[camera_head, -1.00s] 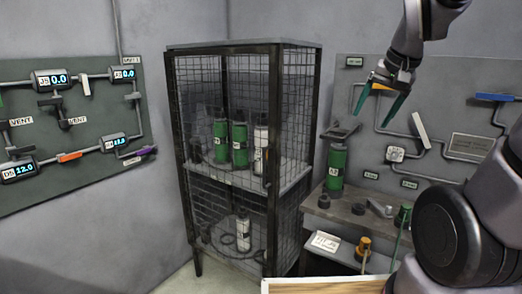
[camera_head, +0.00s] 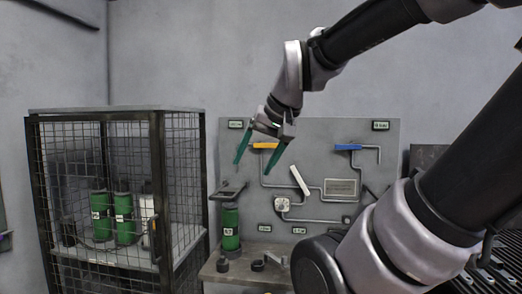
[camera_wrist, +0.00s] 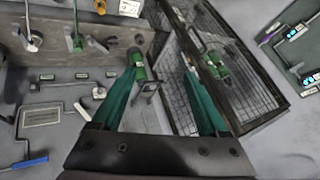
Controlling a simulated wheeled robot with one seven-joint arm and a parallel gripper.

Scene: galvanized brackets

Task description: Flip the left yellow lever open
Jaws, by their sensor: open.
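The yellow lever (camera_head: 264,145) is on the upper left of the grey panel (camera_head: 330,135) in the head view. It lies roughly horizontal on a pipe, partly hidden behind my gripper. My gripper (camera_head: 258,163) has green fingers spread apart, empty, pointing down in front of the panel's upper left. One finger overlaps the lever in the picture; I cannot tell whether they touch. In the wrist view my gripper (camera_wrist: 163,75) is open with nothing between the fingers, and I cannot make out the yellow lever there.
A blue lever (camera_head: 348,147) and a white lever (camera_head: 300,181) are also on the panel. A green cylinder (camera_head: 231,230) stands on the bench (camera_head: 240,272) below. A wire-mesh cabinet (camera_head: 157,120) holding cylinders stands at left. My arm crosses the right side.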

